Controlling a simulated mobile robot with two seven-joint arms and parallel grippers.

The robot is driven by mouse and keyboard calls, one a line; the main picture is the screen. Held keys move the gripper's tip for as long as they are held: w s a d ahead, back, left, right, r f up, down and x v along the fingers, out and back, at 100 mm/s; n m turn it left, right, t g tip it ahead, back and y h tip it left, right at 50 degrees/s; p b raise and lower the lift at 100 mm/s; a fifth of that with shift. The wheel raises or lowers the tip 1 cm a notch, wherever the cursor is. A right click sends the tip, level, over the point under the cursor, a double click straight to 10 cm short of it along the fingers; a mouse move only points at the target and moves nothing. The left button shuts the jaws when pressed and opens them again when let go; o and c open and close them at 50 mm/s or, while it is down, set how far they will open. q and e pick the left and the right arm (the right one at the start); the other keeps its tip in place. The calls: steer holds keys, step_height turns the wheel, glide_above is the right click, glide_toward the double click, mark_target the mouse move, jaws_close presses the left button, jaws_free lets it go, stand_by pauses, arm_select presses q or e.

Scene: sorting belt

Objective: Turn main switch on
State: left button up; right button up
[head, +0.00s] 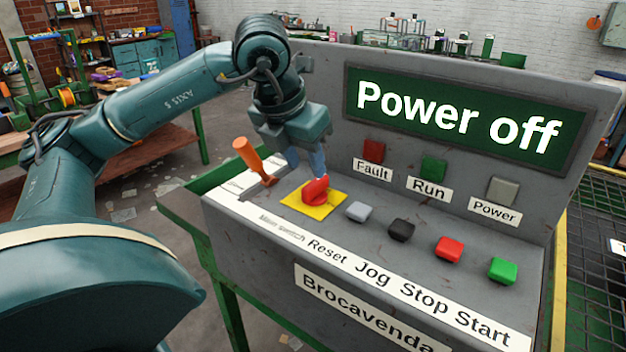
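The red main switch knob (315,190) sits on a yellow plate (325,210) at the left of the grey control panel, above the label "Main switch" (282,229). The display (455,120) reads "Power off". My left gripper (306,168) points down just behind and above the knob. Its two fingers show a gap between them, with nothing seen held. The right fingertip overlaps the knob's top in the picture; I cannot tell whether they touch. My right gripper is not in view.
An orange-handled lever (250,156) stands just left of the knob, near my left gripper. Grey (359,211), black (402,229), red (449,249) and green (502,270) buttons lie to the right. Fault, Run and Power lamps are behind them.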

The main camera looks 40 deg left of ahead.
mark_target(313, 183)
arm_select(q)
steer(key=x, duration=0.6)
steer(key=shift+r, duration=0.1)
steer(key=shift+c, duration=0.2)
jaws_close()
